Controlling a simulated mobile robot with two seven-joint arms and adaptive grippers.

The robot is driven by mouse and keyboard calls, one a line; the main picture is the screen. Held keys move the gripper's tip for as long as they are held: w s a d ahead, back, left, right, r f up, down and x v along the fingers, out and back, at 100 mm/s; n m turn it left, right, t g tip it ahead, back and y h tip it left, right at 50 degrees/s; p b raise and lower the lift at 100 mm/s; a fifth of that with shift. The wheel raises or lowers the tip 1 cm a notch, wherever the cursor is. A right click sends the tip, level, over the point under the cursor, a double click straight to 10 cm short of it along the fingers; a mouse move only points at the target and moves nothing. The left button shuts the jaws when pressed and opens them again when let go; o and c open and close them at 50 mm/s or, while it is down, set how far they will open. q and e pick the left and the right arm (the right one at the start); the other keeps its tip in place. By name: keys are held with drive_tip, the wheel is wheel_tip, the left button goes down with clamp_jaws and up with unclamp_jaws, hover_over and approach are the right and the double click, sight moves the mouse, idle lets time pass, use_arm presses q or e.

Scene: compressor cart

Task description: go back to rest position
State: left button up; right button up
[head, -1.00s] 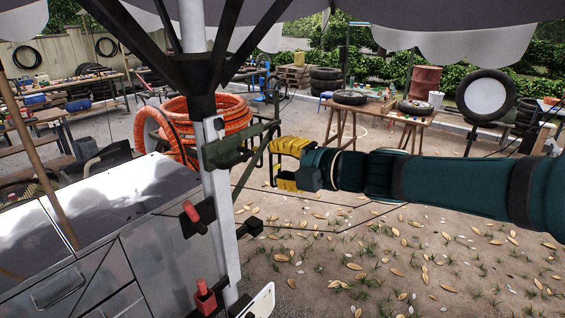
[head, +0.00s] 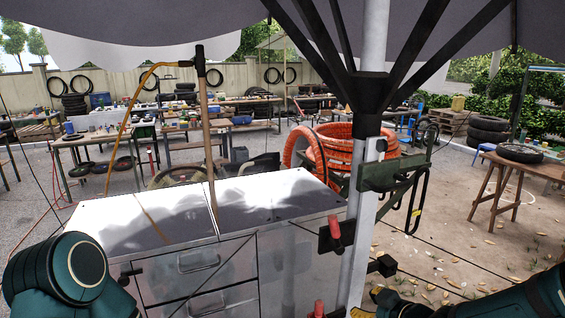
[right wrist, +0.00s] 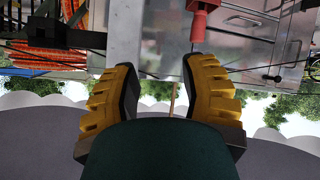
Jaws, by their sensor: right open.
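My right gripper (right wrist: 160,78) is open in the right wrist view, its two yellow-padded fingers apart with nothing held between them.
A metal cart (head: 190,262) with drawers stands in front, beside the pole. A wooden table (head: 497,190) stands right; open ground lies between.

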drive_tip(key=s+a+f+m+g+b, duration=0.1)
drive_tip(key=s+a+f+m+g, duration=0.2)
drive_tip(key=f, duration=0.6)
drive_tip(key=s+a+f+m+g+h+b, duration=0.1)
drive_tip(key=s+a+f+m+g, duration=0.1)
drive_tip(key=s+f, duration=0.6)
drive_tip(key=s+a+f+m+g+b, duration=0.2)
drive_tip(key=s+a+f+m+g, duration=0.1)
drive_tip(key=f, duration=0.9)
drive_tip(key=s+a+m, duration=0.1)
drive_tip(key=s+m, duration=0.1)
drive_tip(key=shift+s+f+m+g+h, duration=0.2)
drive_tip(key=shift+s+m+g+h, duration=0.1)
drive_tip(key=shift+m, duration=0.1)
drive_tip(key=shift+o, duration=0.3)
